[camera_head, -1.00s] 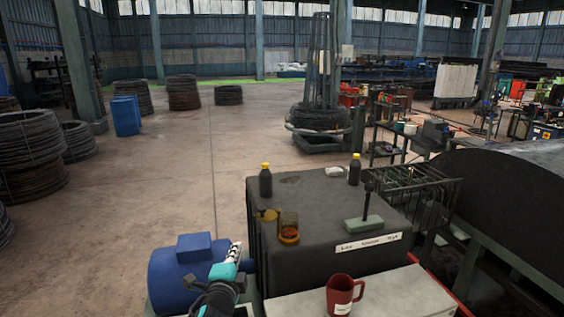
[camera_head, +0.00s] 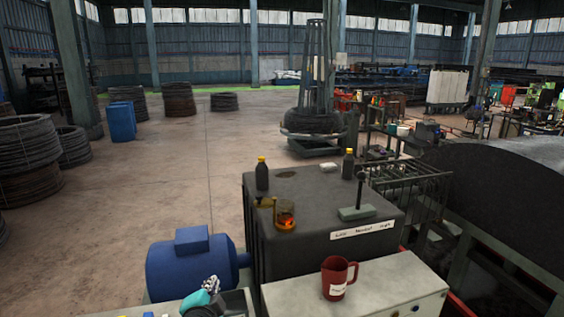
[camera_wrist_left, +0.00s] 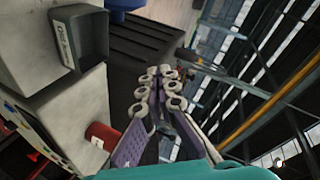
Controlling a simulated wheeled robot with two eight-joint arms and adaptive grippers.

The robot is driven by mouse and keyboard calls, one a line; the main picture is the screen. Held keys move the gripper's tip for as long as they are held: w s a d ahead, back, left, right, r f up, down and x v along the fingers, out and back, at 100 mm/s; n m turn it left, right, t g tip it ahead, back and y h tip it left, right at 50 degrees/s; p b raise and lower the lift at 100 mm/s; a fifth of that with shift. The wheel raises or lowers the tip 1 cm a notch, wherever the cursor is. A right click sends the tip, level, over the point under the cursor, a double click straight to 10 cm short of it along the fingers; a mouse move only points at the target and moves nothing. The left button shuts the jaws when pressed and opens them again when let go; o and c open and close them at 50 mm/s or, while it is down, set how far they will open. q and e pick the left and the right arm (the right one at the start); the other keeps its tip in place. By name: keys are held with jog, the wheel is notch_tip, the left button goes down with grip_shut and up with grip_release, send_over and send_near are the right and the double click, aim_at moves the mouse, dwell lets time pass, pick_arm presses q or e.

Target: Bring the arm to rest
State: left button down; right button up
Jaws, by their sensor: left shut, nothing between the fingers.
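My left gripper (camera_head: 212,284) shows low in the head view, in front of the blue motor (camera_head: 190,268) and left of the red mug (camera_head: 338,278). It is up in the air and holds nothing. In the left wrist view its fingers (camera_wrist_left: 160,90) are together and empty. The red mug also shows there (camera_wrist_left: 102,134), left of the fingers and apart from them. My right gripper is in neither view.
A dark housing (camera_head: 310,225) carries two dark bottles with yellow caps (camera_head: 262,175), an amber glass (camera_head: 285,214) and a lever on a green base (camera_head: 356,212). A pale cabinet (camera_head: 400,280) bears the mug. A grey tray (camera_wrist_left: 80,40) shows in the wrist view. Open floor lies left.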

pick_arm(q)
jog(key=s+f+n+g+b, duration=0.3)
jog(key=s+f+n+b, duration=0.2)
jog(key=s+f, duration=0.5)
jog(key=s+f+n+g+h+b, duration=0.1)
jog(key=s+f+n+g+b, duration=0.3)
jog(key=s+f, duration=0.6)
notch_tip(320, 180, down, 5)
jog(key=n+b, duration=0.2)
jog(key=b, duration=0.1)
jog(key=shift+s+a+b, duration=0.25)
jog(key=shift+s+b, duration=0.05)
jog(key=shift+b, duration=0.05)
